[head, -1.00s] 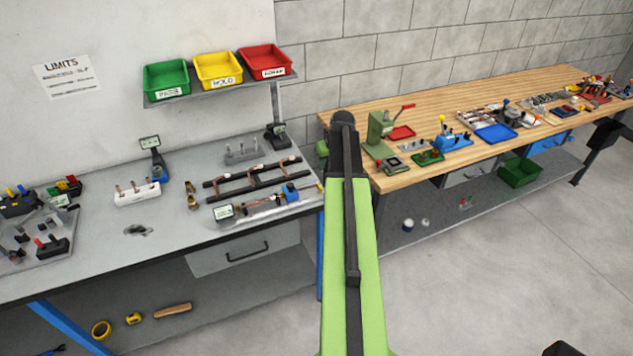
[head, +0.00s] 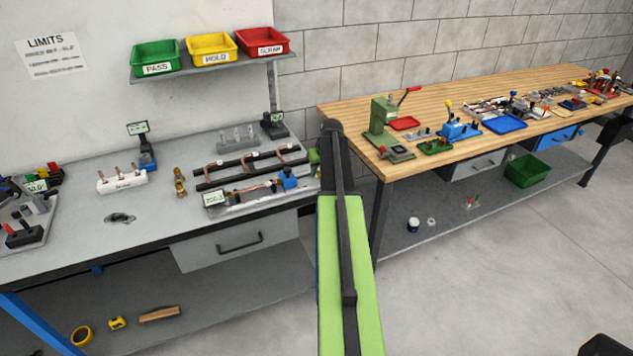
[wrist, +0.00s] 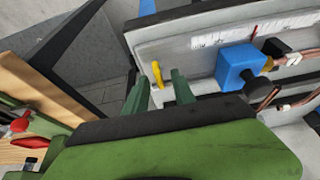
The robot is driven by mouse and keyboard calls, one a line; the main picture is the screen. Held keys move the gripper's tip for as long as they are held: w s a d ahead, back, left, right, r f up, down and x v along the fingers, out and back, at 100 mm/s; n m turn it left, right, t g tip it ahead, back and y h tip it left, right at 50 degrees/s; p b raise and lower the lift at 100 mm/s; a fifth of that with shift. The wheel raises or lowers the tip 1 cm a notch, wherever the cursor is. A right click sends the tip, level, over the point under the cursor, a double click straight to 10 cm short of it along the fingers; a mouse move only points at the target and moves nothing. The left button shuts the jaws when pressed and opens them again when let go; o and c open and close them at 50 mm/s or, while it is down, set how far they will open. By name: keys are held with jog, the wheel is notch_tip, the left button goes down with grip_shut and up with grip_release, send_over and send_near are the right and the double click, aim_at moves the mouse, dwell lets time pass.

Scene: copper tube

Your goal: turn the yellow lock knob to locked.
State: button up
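The yellow lock knob (wrist: 157,73) shows in the wrist view as a small upright yellow lever at the end of the grey fixture, left of a blue block (wrist: 238,66). My gripper (wrist: 160,84) has its two green fingers apart, one on each side of the knob in the picture. I see no clear contact, and how deep the knob lies between the fingers is hard to tell. In the head view the blue block (head: 288,179) sits at the grey bench's right end. The knob does not show there; my arm covers that area.
Copper tubes on black bars (head: 250,165) lie on the grey bench (head: 75,210). A small display (head: 215,199) stands at the fixture's left end. A wooden bench (head: 455,95) with tools stands to the right. A dark gap lies between the benches.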

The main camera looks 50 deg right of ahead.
jog(key=shift+c, duration=0.4)
grip_shut()
jog(key=shift+s+a, duration=0.1)
jog(key=shift+a, duration=0.35)
jog(key=shift+d, duration=0.3)
